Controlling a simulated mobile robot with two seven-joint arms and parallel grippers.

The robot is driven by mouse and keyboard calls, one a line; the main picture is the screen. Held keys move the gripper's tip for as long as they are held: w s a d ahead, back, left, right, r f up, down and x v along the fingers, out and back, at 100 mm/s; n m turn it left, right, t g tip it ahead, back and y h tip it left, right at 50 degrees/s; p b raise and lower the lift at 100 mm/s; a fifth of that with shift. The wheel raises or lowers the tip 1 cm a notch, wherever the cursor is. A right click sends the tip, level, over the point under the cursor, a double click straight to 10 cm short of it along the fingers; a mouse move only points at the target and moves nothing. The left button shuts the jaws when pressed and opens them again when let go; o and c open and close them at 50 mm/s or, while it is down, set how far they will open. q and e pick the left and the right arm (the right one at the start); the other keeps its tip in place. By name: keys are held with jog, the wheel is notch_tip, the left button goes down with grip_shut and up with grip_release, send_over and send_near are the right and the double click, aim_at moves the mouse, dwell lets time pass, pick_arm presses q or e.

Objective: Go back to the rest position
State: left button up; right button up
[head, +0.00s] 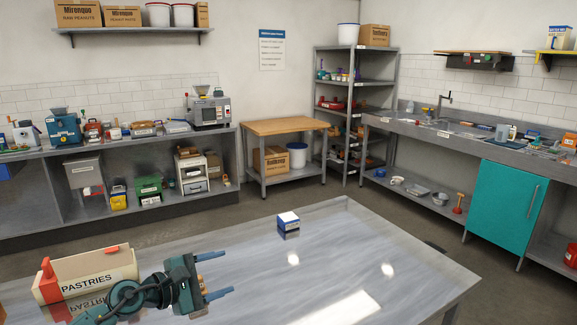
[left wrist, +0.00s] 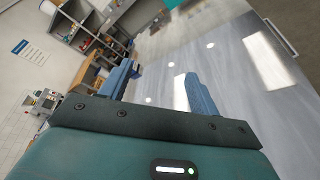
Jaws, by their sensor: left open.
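My left gripper (head: 222,275) is open and empty above the metal table (head: 330,270) in the head view. Its two blue fingers point right and stand apart. In the left wrist view the same gripper (left wrist: 160,88) shows its spread fingers with nothing between them. A pastries box (head: 90,275), cream with red-orange ends, stands on the table just left of my left gripper. A small blue and white box (head: 288,224) stands near the table's far edge, beyond the fingertips and apart from them. My right gripper is not in view.
The table's right part is clear. Behind it are a wooden-topped stand (head: 285,126), a grey shelf rack (head: 352,95) and a long counter (head: 110,150) with several machines and tools. A sink counter (head: 460,140) with a teal cabinet door (head: 505,205) runs along the right.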

pick_arm(q)
jog(key=s+r+n+t+y, duration=0.2)
jog(key=n+t, duration=0.2)
jog(key=n, duration=0.7)
jog(key=s+r+n+t+y, duration=0.1)
jog(key=s+n+t+y, duration=0.2)
jog(key=n, duration=0.7)
jog(key=s+a+f+n+g+y, duration=0.4)
jog(key=s+f+n, duration=0.35)
jog(key=n, duration=0.55)
jog(key=s+a+f+n+g+y, duration=0.35)
jog(key=s+f+n, duration=0.25)
jog(key=s+n, duration=0.5)
jog(key=s+d+f+n+g+h, duration=0.25)
jog(key=s+n+g, duration=0.55)
jog(key=s, duration=0.5)
jog(key=w+d+f+t+h, duration=0.1)
jog(key=w+d+f+t, duration=0.1)
jog(key=f+t, duration=0.2)
jog(key=w+d+f+t, duration=0.3)
jog(key=f, duration=0.4)
jog(key=shift+w+t+h, duration=0.3)
jog(key=shift+t+h, duration=0.05)
jog(key=shift+h, duration=0.05)
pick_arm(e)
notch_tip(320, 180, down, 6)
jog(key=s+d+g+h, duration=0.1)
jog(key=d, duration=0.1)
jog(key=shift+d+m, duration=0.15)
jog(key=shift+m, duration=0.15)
